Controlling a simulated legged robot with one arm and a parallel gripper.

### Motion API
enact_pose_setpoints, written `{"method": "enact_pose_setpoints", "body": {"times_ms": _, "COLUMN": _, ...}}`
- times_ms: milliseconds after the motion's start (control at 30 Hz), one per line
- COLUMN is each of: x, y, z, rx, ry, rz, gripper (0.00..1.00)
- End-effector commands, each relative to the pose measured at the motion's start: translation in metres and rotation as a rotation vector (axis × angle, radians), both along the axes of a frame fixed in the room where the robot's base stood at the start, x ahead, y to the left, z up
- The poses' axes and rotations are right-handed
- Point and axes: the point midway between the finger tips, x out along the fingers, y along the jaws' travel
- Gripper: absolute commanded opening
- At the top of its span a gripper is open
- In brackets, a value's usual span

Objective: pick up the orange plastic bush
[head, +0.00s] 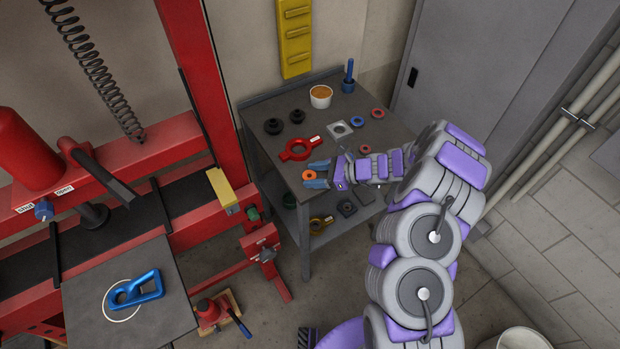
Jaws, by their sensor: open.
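The orange plastic bush (309,176) is a small ring at the front left corner of the dark table (270,120). My gripper (313,174) reaches in from the right with its blue fingers apart. The bush shows at the fingertips, between them or just at their ends. I cannot tell whether either finger touches it. The finger nearer the camera is close to the table's front edge.
A red two-handled part (297,151) lies just behind the gripper. A red press frame (215,100) rises left.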

Motion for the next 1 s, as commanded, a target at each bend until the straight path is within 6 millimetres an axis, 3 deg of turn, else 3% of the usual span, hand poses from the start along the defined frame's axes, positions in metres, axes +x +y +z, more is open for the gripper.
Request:
{"method": "enact_pose_setpoints", "body": {"times_ms": 167, "x": -0.0006, "y": 0.0011, "z": -0.0004, "rx": 0.0, "ry": 0.002, "rz": 0.002, "gripper": 0.59}}
{"method": "enact_pose_setpoints", "body": {"times_ms": 600, "x": -0.0011, "y": 0.0009, "z": -0.0006, "rx": 0.0, "ry": 0.002, "rz": 0.003, "gripper": 0.17}}
{"method": "enact_pose_setpoints", "body": {"times_ms": 1000, "x": -0.0008, "y": 0.0005, "z": 0.0067, "rx": 0.0, "ry": 0.001, "rz": 0.003, "gripper": 0.16}}
